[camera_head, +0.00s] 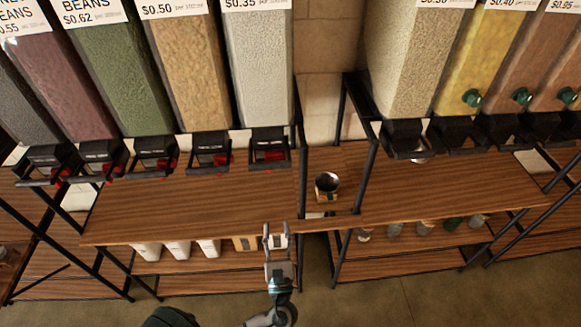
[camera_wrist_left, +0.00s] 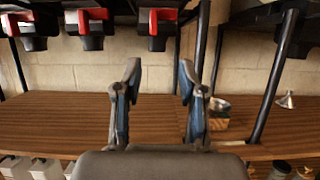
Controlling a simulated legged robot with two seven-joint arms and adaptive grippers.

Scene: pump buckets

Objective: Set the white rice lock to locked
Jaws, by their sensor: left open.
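A tall clear bin of pale, rice-like grain (camera_head: 258,75) stands at the right end of the left rack, under a $0.35 label; its name is cut off. Its black dispenser (camera_head: 268,150) below has a red lock piece (camera_head: 275,155). In the left wrist view a red lock (camera_wrist_left: 158,18) on a black dispenser is at the top, beyond the fingers; its exact setting is unclear. My left gripper (camera_head: 276,232) is open and empty, in front of the shelf's front edge, apart from the lock. In the wrist view its fingers (camera_wrist_left: 159,75) are spread.
Other dispensers with red locks (camera_wrist_left: 90,18) line up to the left. A wooden shelf (camera_head: 200,205) lies below, mostly clear. White containers (camera_head: 178,250) stand on the lower shelf.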

